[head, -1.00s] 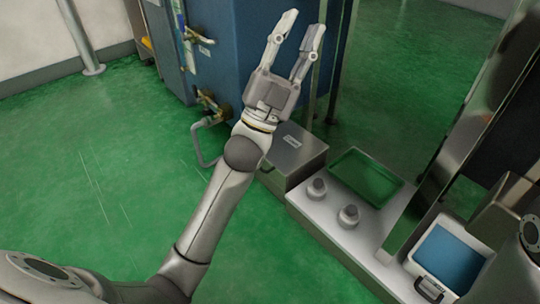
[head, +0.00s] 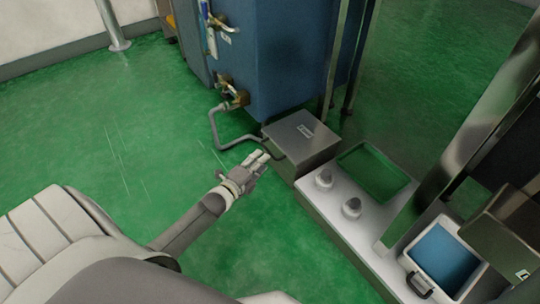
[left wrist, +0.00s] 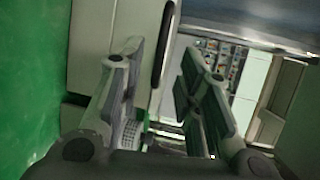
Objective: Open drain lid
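A grey metal box with a flat lid (head: 302,132) and a small label stands by the blue cabinet; I take its top to be the drain lid, and it looks closed. My left gripper (head: 260,158) is low, just left of the box's front corner. In the left wrist view its fingers (left wrist: 160,85) are apart with a gap between them. A dark bar handle (left wrist: 164,50) on a pale grey panel (left wrist: 95,45) shows just beyond the fingertips. I see no contact with it. My right gripper is not in view.
The blue cabinet (head: 275,55) has a brass valve (head: 232,92) and a grey bent pipe (head: 217,135) close to my gripper. Green floor (head: 100,130) at left is clear.

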